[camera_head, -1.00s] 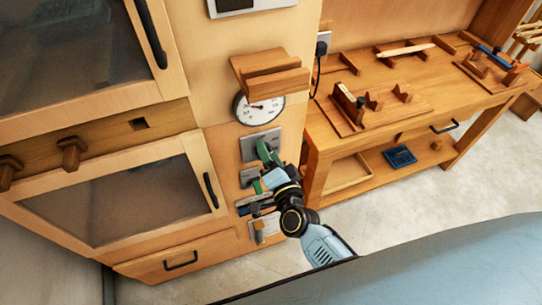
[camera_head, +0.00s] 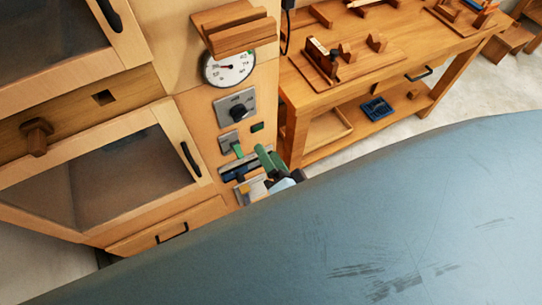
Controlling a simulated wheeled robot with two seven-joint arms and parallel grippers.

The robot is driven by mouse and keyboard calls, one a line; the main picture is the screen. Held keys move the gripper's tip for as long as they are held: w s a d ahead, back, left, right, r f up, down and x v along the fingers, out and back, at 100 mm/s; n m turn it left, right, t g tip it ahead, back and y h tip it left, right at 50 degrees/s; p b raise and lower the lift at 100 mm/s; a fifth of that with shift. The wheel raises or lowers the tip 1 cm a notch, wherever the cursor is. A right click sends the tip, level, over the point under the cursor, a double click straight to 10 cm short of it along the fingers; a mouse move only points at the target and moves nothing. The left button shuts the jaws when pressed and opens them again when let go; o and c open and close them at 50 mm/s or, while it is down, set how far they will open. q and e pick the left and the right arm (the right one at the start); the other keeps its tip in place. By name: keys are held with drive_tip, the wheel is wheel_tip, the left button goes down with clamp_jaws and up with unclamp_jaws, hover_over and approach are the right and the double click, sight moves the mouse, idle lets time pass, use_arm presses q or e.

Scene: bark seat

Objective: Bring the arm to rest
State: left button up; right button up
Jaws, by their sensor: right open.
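My right gripper (camera_head: 268,162) shows low in the middle of the head view, with green fingers and a pale blue and black body. It is open, and I see nothing between its fingers. It is close in front of the control panel (camera_head: 205,140) of the wooden cabinet, beside a small green lever (camera_head: 238,150). I cannot tell whether it touches the panel. Most of my right arm is hidden behind my own blue-grey body at the bottom. My left gripper is not in view.
The panel carries a dial gauge (camera_head: 229,68), a black knob (camera_head: 238,112) and a wooden ledge (camera_head: 236,28). Cabinet doors with black handles (camera_head: 190,159) stand to the left. A wooden workbench (camera_head: 350,80) with fixtures stands to the right; a blue tray (camera_head: 377,108) lies on its lower shelf.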

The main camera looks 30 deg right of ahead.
idle(0.5)
drive_tip(key=s+d+f+n+g+y+b, duration=0.1)
drive_tip(key=s+f+n+g, duration=0.3)
drive_tip(key=f, duration=1)
drive_tip(key=s+f+n+g+y+b, duration=0.1)
drive_tip(key=s+f+n+g, duration=0.35)
drive_tip(key=f, duration=0.95)
drive_tip(key=s+d+f+n+g+h+b, duration=0.1)
drive_tip(key=s+d+f+n+g, duration=0.1)
drive_tip(key=s+d+f+g, duration=0.2)
drive_tip(key=s+d+f+n+g+h+b, duration=0.1)
drive_tip(key=s+d+f+n+g, duration=0.2)
drive_tip(key=s+f, duration=0.8)
drive_tip(key=s+d+g, duration=0.1)
drive_tip(key=s+d, duration=0.1)
drive_tip(key=s, duration=0.4)
drive_tip(key=shift+d+f+n+h, duration=0.15)
drive_tip(key=shift+n+h, duration=0.15)
drive_tip(key=shift+n, duration=0.05)
drive_tip(key=shift+g, duration=0.25)
drive_tip(key=shift+c, duration=0.4)
